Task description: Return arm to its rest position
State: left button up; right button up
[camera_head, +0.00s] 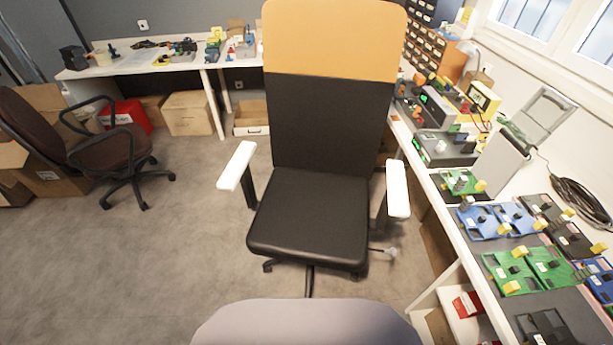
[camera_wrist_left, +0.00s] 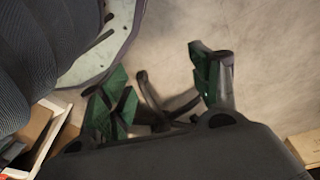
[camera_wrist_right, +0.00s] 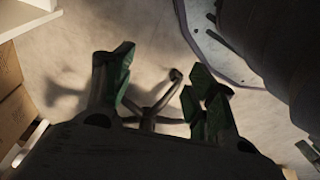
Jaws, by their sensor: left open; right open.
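Neither of my arms shows in the head view. My left gripper (camera_wrist_left: 160,92) shows in the left wrist view with its two green-and-dark fingers spread apart and nothing between them. Bare floor and a dark chair base lie beyond its fingers. My right gripper (camera_wrist_right: 157,92) shows in the right wrist view, also spread open and empty. A chair base on the floor shows between and behind its fingers. My own base shows at the upper left of the left wrist view and the upper right of the right wrist view.
An office chair (camera_head: 310,211) with an orange-topped back stands directly ahead. A workbench (camera_head: 459,253) with circuit boards runs along the right. A brown chair (camera_head: 110,150) and cartons (camera_head: 188,113) stand at the left. Grey floor (camera_head: 120,255) is clear at front left.

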pick_arm(q)
jog(key=s+a+r+p, duration=0.1)
jog(key=s+a+p, duration=0.2)
jog(key=s+p, duration=0.5)
jog(key=s+a+r+g+p, duration=0.1)
jog(key=s+a+p, duration=0.2)
jog(key=s+p, duration=0.5)
jog(key=shift+s+y, duration=0.3)
jog(key=shift+s, duration=0.65)
pick_arm(e)
jog(key=s+d+r, duration=0.1)
jog(key=s+d, duration=0.2)
jog(key=s, duration=0.6)
jog(key=s+d+r+g, duration=0.1)
jog(key=s+d, duration=0.2)
jog(key=s, duration=0.6)
jog(key=shift+h, duration=0.3)
pick_arm(q)
jog(key=shift+f, duration=0.2)
pick_arm(e)
jog(key=shift+f, duration=0.2)
